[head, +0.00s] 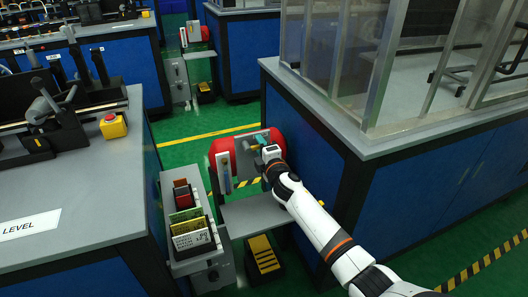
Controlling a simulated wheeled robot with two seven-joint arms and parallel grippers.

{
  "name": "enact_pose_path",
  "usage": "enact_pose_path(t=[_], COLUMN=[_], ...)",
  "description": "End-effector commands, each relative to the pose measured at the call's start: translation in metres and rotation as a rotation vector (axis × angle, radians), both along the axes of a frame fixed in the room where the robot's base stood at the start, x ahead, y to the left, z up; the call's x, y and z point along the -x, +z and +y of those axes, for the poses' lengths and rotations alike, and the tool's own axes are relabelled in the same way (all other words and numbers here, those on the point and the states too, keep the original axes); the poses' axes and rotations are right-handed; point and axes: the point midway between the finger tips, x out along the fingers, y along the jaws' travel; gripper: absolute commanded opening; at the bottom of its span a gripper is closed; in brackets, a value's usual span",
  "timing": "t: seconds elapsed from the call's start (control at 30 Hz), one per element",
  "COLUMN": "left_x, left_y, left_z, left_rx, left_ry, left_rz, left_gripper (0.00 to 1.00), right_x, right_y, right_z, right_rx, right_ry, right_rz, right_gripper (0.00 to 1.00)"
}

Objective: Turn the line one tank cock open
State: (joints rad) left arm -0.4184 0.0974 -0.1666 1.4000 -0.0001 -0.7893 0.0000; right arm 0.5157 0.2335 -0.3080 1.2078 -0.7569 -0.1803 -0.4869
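A red tank (278,138) lies on its side behind a grey shelf, between the two blue benches. A grey plate with a clear level tube (226,180) stands at its left end. A small teal part (262,139), perhaps the cock's handle, shows at the tank's front, just above my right gripper. My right gripper (266,160) is at the tank's front, close to this part. Its fingers are small and partly hidden by its own body, so I cannot tell whether they touch or grip anything. The cock's body and its position are not clear. My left gripper is not in view.
A grey tray of cards (190,232) stands left of the tank. A glass-walled enclosure tops the right bench (330,140). The left bench (90,205) holds dispensers and a yellow-red button box (113,126). Another red tank (195,32) stands farther back.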

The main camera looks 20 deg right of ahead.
Motion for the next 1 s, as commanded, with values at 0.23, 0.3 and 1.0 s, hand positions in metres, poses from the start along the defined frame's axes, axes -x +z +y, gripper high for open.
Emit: enact_pose_path(t=[0.23,0.3,1.0], left_x=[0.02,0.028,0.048], left_y=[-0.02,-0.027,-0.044], left_z=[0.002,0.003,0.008], left_rx=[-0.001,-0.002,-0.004], left_ry=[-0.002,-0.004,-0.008], left_rz=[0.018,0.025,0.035], left_gripper=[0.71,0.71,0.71], right_x=[0.036,0.051,0.119], right_y=[0.0,0.0,-0.001], right_z=[-0.002,-0.002,-0.004], right_rx=[0.0,0.001,0.002], right_ry=[0.001,0.001,0.0], right_rz=[0.003,0.004,0.002], right_gripper=[0.36,0.36,0.36])
